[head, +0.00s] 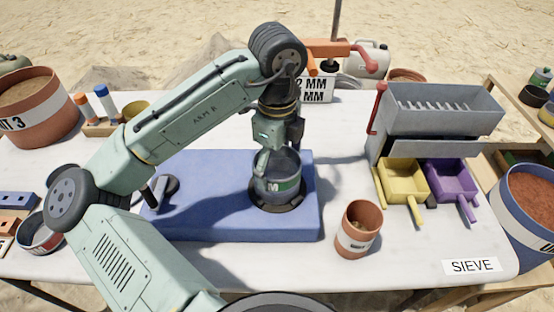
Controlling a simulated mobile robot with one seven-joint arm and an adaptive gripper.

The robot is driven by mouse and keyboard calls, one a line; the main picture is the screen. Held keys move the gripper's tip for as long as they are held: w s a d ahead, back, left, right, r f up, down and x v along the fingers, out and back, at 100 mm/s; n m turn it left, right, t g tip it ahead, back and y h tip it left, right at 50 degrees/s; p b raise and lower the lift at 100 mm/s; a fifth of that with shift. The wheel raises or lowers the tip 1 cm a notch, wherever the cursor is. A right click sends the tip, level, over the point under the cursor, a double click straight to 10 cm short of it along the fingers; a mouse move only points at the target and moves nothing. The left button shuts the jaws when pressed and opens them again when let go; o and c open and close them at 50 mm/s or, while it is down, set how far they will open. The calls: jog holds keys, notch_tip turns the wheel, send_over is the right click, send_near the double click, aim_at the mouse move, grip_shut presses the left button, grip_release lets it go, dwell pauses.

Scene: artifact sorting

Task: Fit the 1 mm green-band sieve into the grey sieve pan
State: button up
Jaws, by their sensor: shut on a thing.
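The green-band sieve (287,187) is a grey cylinder with a green band and a white mark like an "M". It stands about upright over the blue platform. My gripper (272,156) comes down from above and is shut on its rim, with a finger reaching inside. A dark round base with small lugs (283,206) shows under and around the sieve's foot. I cannot tell whether the grey sieve pan is part of this stack or how deep the sieve sits. The sieve's far side is partly hidden by my gripper.
The blue platform (215,222) bears a clamp-like fitting (167,186) at left. A terracotta cup (360,229) stands to its right. A grey riffle box (440,115) with yellow (402,178) and purple (451,180) trays is further right. The white tabletop's front is mostly clear.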

aim_at(277, 173)
jog(key=o, duration=1.1)
jog(key=shift+f, duration=0.1)
notch_tip(277, 173, up, 12)
jog(key=shift+s, duration=0.1)
